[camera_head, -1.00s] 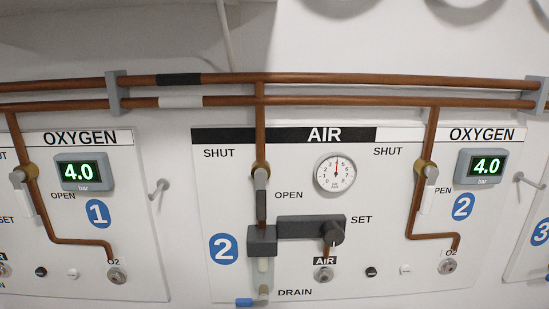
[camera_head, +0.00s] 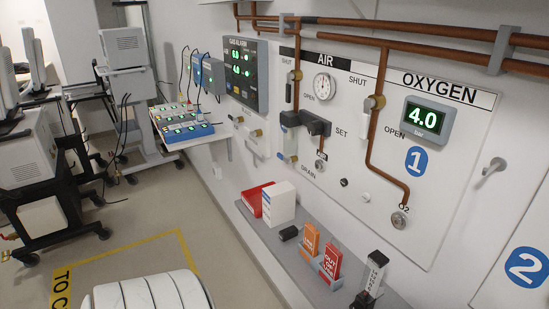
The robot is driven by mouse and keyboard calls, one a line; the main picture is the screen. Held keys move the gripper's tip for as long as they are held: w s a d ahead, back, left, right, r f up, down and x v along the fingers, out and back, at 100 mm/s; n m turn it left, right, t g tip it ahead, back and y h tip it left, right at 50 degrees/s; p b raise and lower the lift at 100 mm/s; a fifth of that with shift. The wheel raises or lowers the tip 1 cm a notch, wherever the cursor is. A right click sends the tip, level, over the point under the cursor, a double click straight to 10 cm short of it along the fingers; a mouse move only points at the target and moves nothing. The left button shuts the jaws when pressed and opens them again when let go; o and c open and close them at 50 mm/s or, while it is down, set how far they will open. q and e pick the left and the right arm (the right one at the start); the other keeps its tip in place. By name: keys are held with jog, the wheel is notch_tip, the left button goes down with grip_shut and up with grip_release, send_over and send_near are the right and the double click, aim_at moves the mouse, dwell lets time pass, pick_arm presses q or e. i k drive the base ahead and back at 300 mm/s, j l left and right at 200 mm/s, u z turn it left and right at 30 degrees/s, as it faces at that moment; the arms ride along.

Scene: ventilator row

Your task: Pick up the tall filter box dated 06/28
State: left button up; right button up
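A white box (camera_head: 279,204) stands upright on the narrow grey shelf (camera_head: 297,262) below the wall panels. It shows small print on its side, but I cannot read any date, so I cannot tell whether it is the filter box dated 06/28. A red box or bin (camera_head: 252,198) stands beside it on its far side, partly hidden by it. Neither of my grippers is in view.
The shelf also bears a small black object (camera_head: 289,233), an orange tag (camera_head: 310,240), a red tag (camera_head: 331,261) and a black-and-white upright item (camera_head: 375,273). Equipment carts (camera_head: 126,80) stand at the left. Floor (camera_head: 215,235) left of the shelf is clear.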

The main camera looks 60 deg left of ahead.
aim_at(279, 199)
jog(key=u, duration=1.75)
